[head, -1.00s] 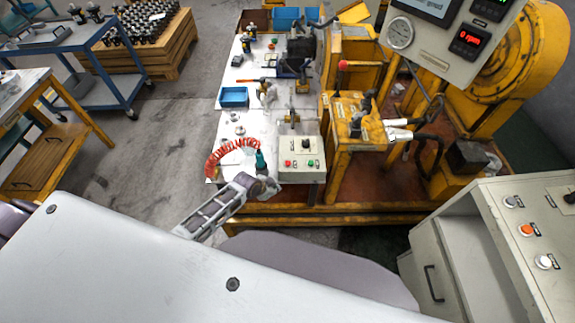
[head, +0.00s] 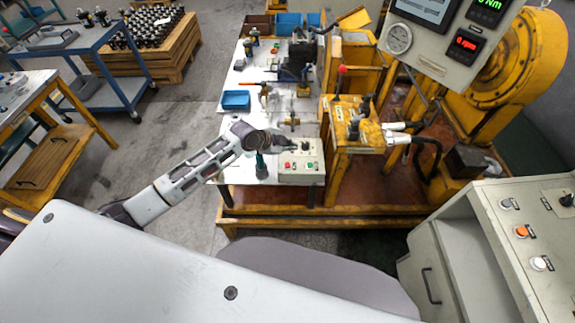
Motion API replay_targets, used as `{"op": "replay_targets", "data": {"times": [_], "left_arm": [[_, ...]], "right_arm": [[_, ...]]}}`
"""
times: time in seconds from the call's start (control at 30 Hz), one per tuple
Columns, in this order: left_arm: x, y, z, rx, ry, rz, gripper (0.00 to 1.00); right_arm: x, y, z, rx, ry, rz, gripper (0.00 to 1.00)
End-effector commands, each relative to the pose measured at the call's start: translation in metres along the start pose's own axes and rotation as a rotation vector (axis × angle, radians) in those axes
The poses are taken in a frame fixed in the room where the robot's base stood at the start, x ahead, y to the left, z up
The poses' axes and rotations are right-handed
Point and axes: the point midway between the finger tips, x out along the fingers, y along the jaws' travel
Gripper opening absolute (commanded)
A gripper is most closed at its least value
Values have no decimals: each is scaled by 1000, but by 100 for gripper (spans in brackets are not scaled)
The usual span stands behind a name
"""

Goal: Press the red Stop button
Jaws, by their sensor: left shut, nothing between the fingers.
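A light grey control box (head: 301,172) sits at the near right corner of the white worktable. Its sloped face has a red button (head: 287,165) on the left, a green button (head: 308,165) on the right and a dark knob above them. The labels are too small to read. My left gripper (head: 289,147) is shut and empty. It hovers at the box's upper left edge, just above and behind the red button in the picture; contact cannot be made out. The red button stays visible. My right gripper is out of view.
A teal-handled tool (head: 260,165) stands just left of the box, below my left wrist. A blue bin (head: 235,99) and small parts lie farther back. The yellow machine (head: 350,135) stands close on the right. A cabinet (head: 500,240) with more buttons is at lower right.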

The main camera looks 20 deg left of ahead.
Motion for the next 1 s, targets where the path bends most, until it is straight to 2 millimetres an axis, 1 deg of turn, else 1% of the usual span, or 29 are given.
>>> {"op": "replay_targets", "data": {"times": [0.13,0.63,1.0], "left_arm": [[-2,-5,-2,20,6,-2,0],[-1,-5,-1,21,7,-3,0],[10,4,7,21,7,-3,0]], "right_arm": [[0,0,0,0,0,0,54],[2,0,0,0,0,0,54],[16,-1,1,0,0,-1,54]]}}
